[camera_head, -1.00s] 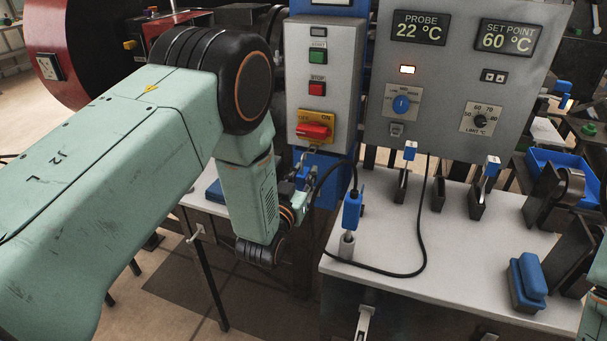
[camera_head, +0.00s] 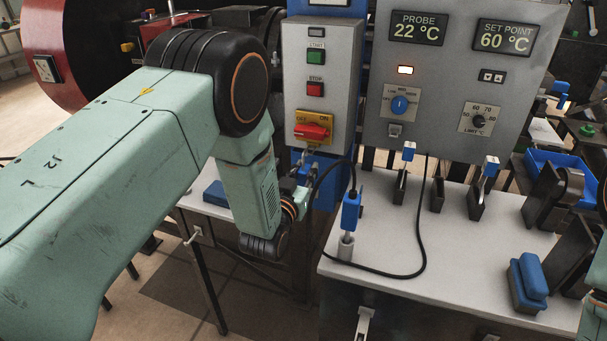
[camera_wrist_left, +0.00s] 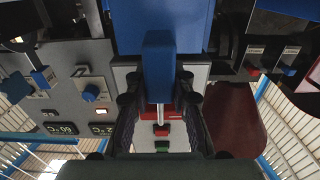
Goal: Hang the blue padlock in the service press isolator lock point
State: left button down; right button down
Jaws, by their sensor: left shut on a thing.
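The blue padlock (camera_wrist_left: 158,65) is between the fingers of my left gripper (camera_wrist_left: 160,95) in the left wrist view, with its bright shackle pointing toward the press panel. The left gripper (camera_head: 303,172) is shut on it. In the head view the gripper is small, partly covered by my own wrist, and just below the isolator. The isolator has a red handle (camera_head: 312,131) on a yellow plate (camera_head: 317,117), low on the grey control box. Whether the shackle touches the lock point cannot be told. My right gripper is out of view; only part of that arm shows at the right edge.
The grey control box (camera_head: 322,60) has green and red buttons. A display panel (camera_head: 450,70) stands to its right. A blue-handled probe (camera_head: 350,210) with a black cable stands on the white table (camera_head: 390,245). Dark stands and a blue-topped block (camera_head: 531,276) occupy the table's right.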

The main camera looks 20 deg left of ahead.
pick_arm(q)
jog(key=shift+w, duration=0.75)
dwell(0.7)
jog(key=shift+w+b, duration=0.5)
jog(key=shift+w, duration=0.05)
jog(key=shift+f, duration=0.1)
jog(key=shift+f+b, duration=0.55)
jog(key=shift+f, duration=0.05)
jog(key=shift+r, duration=0.1)
dwell(0.4)
jog(key=c, duration=1.1)
grip_release()
